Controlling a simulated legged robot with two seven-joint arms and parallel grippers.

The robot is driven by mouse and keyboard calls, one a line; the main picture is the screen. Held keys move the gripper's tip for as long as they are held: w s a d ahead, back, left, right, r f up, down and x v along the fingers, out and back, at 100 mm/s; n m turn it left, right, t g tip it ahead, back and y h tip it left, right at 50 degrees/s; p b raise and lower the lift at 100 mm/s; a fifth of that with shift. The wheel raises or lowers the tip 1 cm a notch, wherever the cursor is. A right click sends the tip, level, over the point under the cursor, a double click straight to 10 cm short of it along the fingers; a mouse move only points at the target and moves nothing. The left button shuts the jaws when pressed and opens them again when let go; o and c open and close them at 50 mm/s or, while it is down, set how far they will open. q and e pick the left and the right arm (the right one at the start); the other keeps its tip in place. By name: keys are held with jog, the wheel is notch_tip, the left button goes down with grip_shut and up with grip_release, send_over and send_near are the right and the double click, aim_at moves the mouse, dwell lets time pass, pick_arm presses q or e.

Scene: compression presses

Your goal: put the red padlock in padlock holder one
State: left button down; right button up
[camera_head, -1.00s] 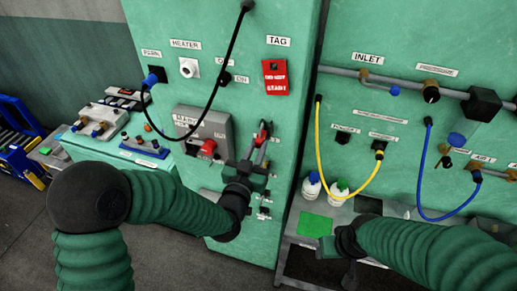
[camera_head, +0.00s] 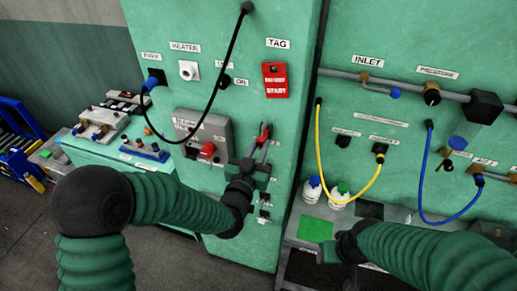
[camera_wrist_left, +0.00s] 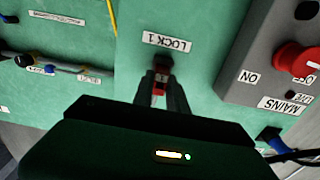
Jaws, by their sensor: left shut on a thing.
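The red padlock (camera_wrist_left: 160,82) is between the fingers of my left gripper, in front of the green panel below the "LOCK 1" label (camera_wrist_left: 167,42). In the head view the padlock (camera_head: 264,131) shows as a small red patch at the tips of my left gripper (camera_head: 262,140), which is shut on it. Padlock holder one is mostly hidden behind the fingers and padlock, so I cannot tell whether the padlock touches it. My right gripper (camera_head: 329,250) is low beside the bench, partly hidden by its own wrist; its opening is unclear.
The mains box (camera_head: 203,135) with its red switch (camera_head: 207,150) is left of my left gripper. A red tag (camera_head: 275,80) hangs above. A black cable (camera_head: 218,84) loops across the panel. Two bottles (camera_head: 326,190) and a green square (camera_head: 315,228) are on the right bench.

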pick_arm(q)
jog(key=shift+b+x, duration=0.3)
jog(key=shift+x, duration=0.65)
jog(key=c, duration=1.3)
grip_release()
jog(key=shift+o, duration=0.2)
